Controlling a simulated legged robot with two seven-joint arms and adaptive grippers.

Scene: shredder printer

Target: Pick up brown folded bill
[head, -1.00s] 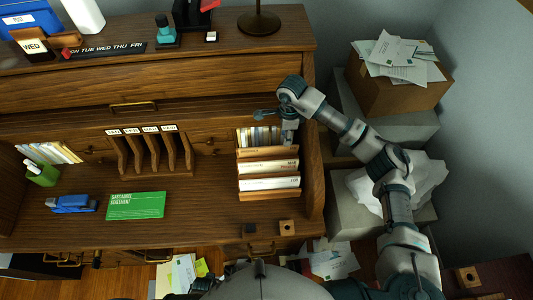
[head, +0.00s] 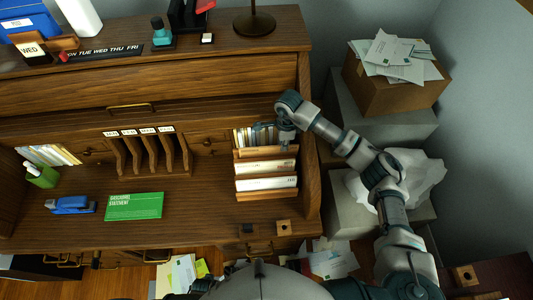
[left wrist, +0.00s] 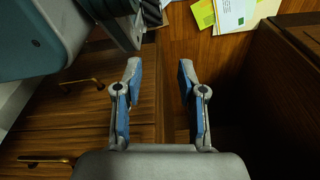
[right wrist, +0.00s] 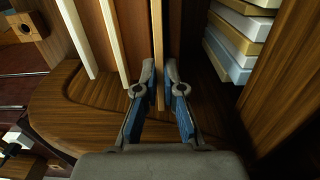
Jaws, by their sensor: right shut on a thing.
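My right gripper (head: 285,128) is at the rear right end of the desk's letter rack (head: 266,195), beside upright papers (head: 255,136). In the right wrist view its fingers (right wrist: 159,75) are closed on a thin brown upright piece (right wrist: 157,35), seen edge-on. Its face is hidden, so I cannot tell surely whether this is the brown folded bill or a rack divider. No other brown folded bill stands out. My left gripper (left wrist: 156,68) is open and empty in the left wrist view, low beside the drawer fronts, and out of the head view.
A green statement (head: 134,206) and a blue stapler (head: 70,205) lie on the desk left of the rack. A wooden slot holder (head: 120,155) stands behind them. A box of envelopes (head: 395,92) is at right. Papers (head: 180,275) lie on the floor.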

